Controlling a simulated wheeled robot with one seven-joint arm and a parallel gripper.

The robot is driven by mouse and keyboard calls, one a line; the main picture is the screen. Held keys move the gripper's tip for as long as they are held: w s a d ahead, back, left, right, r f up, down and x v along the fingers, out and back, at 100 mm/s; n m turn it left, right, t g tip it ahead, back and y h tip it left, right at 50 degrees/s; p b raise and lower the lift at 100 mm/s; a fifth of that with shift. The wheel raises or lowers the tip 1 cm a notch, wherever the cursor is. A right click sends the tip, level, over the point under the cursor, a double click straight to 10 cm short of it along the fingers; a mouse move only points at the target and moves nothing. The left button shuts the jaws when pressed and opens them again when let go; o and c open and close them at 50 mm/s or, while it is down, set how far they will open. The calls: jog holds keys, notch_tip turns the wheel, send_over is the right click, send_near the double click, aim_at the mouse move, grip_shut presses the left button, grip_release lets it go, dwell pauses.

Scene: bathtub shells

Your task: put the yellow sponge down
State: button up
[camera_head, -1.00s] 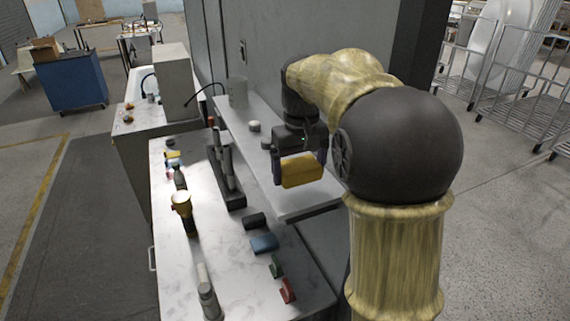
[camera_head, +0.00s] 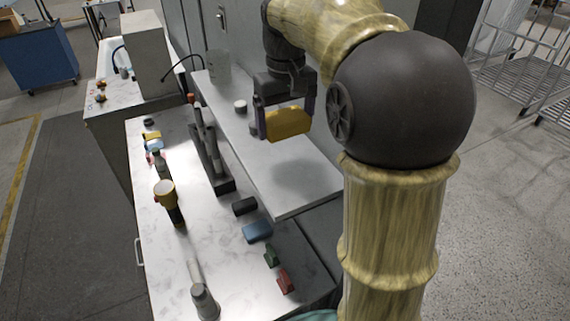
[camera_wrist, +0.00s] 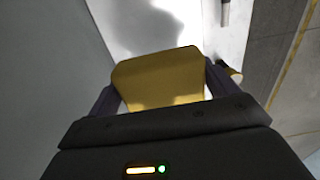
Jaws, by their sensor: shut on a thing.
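The yellow sponge (camera_head: 289,124) is held between the two fingers of my gripper (camera_head: 284,118), which is shut on it. In the head view the sponge hangs above the raised white shelf (camera_head: 290,185), with a soft shadow on the shelf below it. In the wrist view the sponge (camera_wrist: 160,78) fills the space between the fingers, and a pale surface with a dark shadow lies beyond it. The sponge appears to be clear of the shelf.
The front part of the shelf is bare. A small white-topped item (camera_head: 240,106) and a clear container (camera_head: 218,66) stand farther back. The lower counter holds a dark rack (camera_head: 212,160), a yellow-topped tool (camera_head: 167,197), a blue block (camera_head: 257,232), a green block (camera_head: 271,255) and a red block (camera_head: 285,280).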

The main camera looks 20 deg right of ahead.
jog(key=p, duration=0.1)
send_over(285, 167)
notch_tip(285, 167, down, 6)
jog(key=shift+w+a+f, duration=0.1)
jog(key=shift+f, duration=0.05)
jog(key=shift+s, duration=0.2)
jog(key=shift+d+f, duration=0.2)
jog(key=shift+f, duration=0.05)
jog(key=shift+f+p, duration=0.5)
jog(key=shift+f, duration=1.15)
jog(key=o, duration=0.9)
jog(key=shift+f, duration=0.1)
jog(key=shift+c, duration=0.2)
jog(key=shift+a, duration=0.1)
